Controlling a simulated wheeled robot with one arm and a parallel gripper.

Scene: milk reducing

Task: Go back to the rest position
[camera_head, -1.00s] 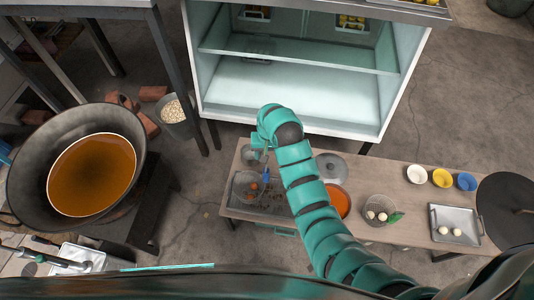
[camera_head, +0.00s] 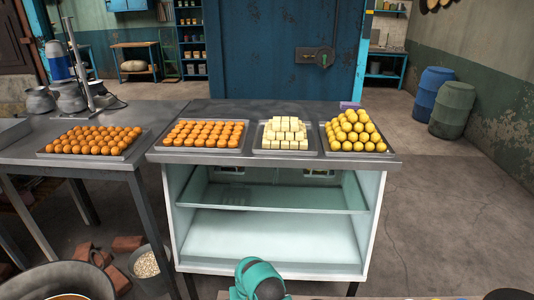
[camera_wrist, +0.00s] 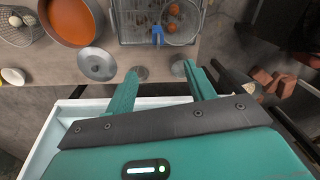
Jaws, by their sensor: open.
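My gripper (camera_wrist: 160,88) shows in the wrist view with its two teal fingers spread apart and nothing between them. A teal part of my arm (camera_head: 260,278) shows at the bottom of the head view, in front of the glass-shelved cabinet (camera_head: 275,235). The gripper's fingers are not visible in the head view.
Trays of orange balls (camera_head: 203,134), white blocks (camera_head: 284,134) and yellow balls (camera_head: 354,132) stand on the cabinet top. Another orange-ball tray (camera_head: 93,142) is on the left table.

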